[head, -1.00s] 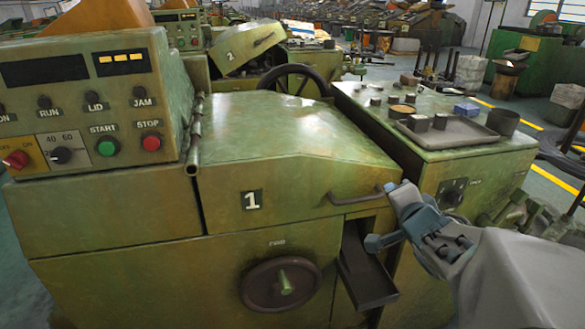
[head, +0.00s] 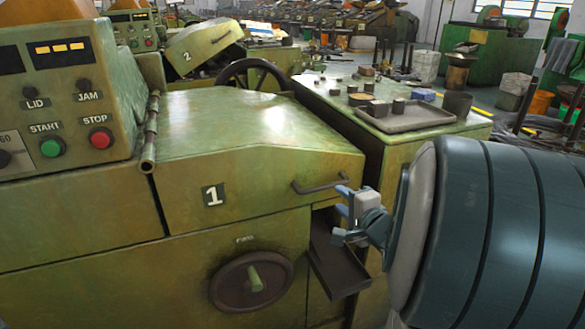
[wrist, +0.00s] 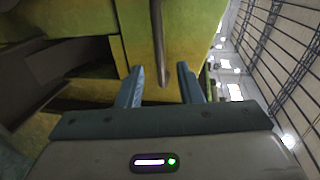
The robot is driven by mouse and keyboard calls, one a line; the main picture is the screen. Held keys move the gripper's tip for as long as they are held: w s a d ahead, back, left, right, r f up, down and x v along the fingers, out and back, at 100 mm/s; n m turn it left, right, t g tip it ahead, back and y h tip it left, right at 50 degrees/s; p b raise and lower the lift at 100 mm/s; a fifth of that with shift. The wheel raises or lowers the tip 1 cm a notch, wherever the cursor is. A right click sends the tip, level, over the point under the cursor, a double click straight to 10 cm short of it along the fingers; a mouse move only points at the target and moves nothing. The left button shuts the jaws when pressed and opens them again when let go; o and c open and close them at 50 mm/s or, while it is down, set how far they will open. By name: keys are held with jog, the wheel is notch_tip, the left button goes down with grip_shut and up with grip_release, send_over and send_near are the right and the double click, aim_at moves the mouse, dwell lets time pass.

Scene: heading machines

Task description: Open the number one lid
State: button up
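The number one lid (head: 250,135) is a worn green cover marked "1" on the front machine, and it is shut. Its dark bar handle (head: 318,186) runs along the lower right of the lid's front. My gripper (head: 343,200) is at the right end of the handle. In the wrist view my gripper (wrist: 160,80) has its two blue fingers apart, with the end of the handle (wrist: 158,45) showing between or just beyond the tips. I cannot tell whether a finger touches it. My arm hides part of the right side.
A dark chute (head: 335,262) sticks out below the handle. A handwheel (head: 250,282) is on the front panel. A bench with a metal tray (head: 410,118) and small parts stands to the right. A control panel (head: 60,90) is at the left.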

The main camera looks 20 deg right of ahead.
aim_at(326, 188)
jog(key=b+x, duration=0.2)
jog(key=x, duration=0.7)
jog(key=shift+w, duration=0.2)
grip_shut()
